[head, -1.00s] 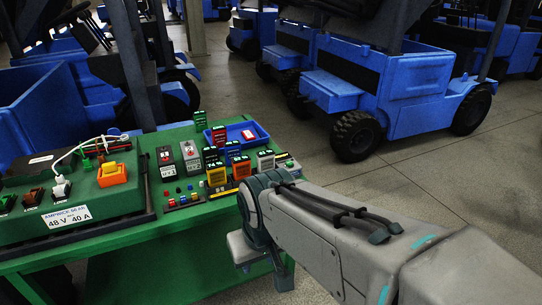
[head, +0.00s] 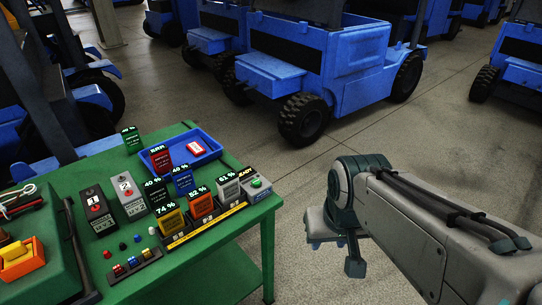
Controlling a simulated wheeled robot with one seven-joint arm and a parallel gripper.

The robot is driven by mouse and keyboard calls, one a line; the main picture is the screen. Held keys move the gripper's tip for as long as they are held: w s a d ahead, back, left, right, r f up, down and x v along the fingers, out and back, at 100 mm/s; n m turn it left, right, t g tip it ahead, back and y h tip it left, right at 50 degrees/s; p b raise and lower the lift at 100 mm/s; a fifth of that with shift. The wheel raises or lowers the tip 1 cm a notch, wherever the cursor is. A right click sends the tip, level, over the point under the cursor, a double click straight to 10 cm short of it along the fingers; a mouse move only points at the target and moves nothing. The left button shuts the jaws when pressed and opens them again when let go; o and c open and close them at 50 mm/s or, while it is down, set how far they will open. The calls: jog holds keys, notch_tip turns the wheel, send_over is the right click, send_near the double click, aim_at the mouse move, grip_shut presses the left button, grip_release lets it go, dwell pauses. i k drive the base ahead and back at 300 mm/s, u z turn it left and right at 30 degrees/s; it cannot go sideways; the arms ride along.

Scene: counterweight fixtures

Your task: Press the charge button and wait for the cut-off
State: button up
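A grey box with a green button (head: 257,183) on top stands at the right end of the green table, under a "READY" label. Beside it, a row of battery packs stands in a dark holder with a yellow-striped front (head: 205,226); the labels read 74 %, 52 % and 61 %. More packs (head: 158,193) behind show 40 %. My arm reaches in from the right. Its end, my gripper (head: 335,243), hangs beyond the table's right edge, apart from the button. Its fingers are not clear enough to tell open from shut.
A blue tray (head: 212,143) with a red-and-white item lies at the table's back. Grey boxes numbered 1 (head: 97,210) and 2 (head: 130,193), small coloured pieces and an orange box (head: 20,262) are on the left. Blue trucks (head: 330,75) stand behind. Floor right of the table is clear.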

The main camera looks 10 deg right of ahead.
aim_at(255, 182)
jog(key=u, duration=0.1)
jog(key=i, duration=0.95)
jog(key=u, duration=0.55)
